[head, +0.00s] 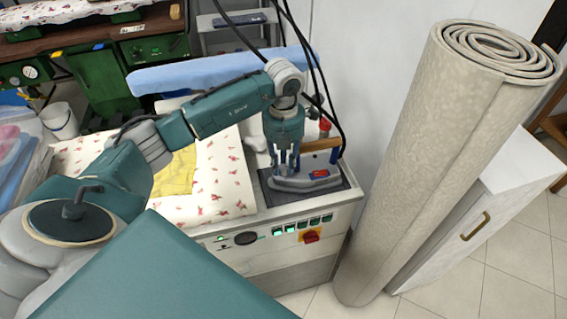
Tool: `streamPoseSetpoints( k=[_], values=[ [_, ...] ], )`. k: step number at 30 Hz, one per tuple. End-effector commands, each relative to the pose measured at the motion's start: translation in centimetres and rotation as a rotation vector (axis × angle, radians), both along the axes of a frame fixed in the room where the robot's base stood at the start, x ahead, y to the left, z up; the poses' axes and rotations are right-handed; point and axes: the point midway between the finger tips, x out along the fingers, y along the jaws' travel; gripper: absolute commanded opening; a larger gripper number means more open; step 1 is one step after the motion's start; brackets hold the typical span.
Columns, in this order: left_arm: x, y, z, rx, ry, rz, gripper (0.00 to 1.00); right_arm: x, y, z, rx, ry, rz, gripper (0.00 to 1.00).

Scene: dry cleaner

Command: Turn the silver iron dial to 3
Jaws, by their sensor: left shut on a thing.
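The silver iron (308,183) rests on a dark pad (343,195) at the right end of the ironing station. It has a wooden handle (322,145) and a red patch on its body. My left gripper (285,168) points down onto the iron's top, left of the red patch, with its fingers shut on a small part there. That part looks to be the dial, but the fingers hide it and its number cannot be read. My right gripper is not in view.
Black cables hang behind the iron. A tall rolled beige carpet (415,160) stands right of the station, before a white cabinet (505,200). A yellow cloth (178,172) lies on the patterned board. A padded blue sleeve board (205,72) is behind my arm.

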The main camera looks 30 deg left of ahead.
Motion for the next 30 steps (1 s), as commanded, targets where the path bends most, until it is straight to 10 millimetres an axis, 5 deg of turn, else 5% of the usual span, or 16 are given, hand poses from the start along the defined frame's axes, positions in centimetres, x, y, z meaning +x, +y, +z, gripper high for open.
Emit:
streamPoseSetpoints(
  k=[12, 23, 24, 26, 30],
  values=[
    [0.1, 0.1, -0.1, 0.002, -0.004, -0.373, 0.00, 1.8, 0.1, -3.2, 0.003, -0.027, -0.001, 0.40],
    [0.1, 0.0, 0.1, 0.000, -0.001, -0.417, 0.00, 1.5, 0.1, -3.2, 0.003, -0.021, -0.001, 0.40],
    [0.1, 0.0, 0.1, 0.000, -0.001, -0.417, 0.29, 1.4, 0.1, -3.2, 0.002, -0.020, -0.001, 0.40],
    [0.1, 0.0, 0.1, 0.000, -0.001, -0.416, 0.41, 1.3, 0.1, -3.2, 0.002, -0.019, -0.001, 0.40],
    [0.0, 0.0, 0.1, 0.000, -0.001, -0.416, 0.42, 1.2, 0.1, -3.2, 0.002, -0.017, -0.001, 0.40]
  ],
)
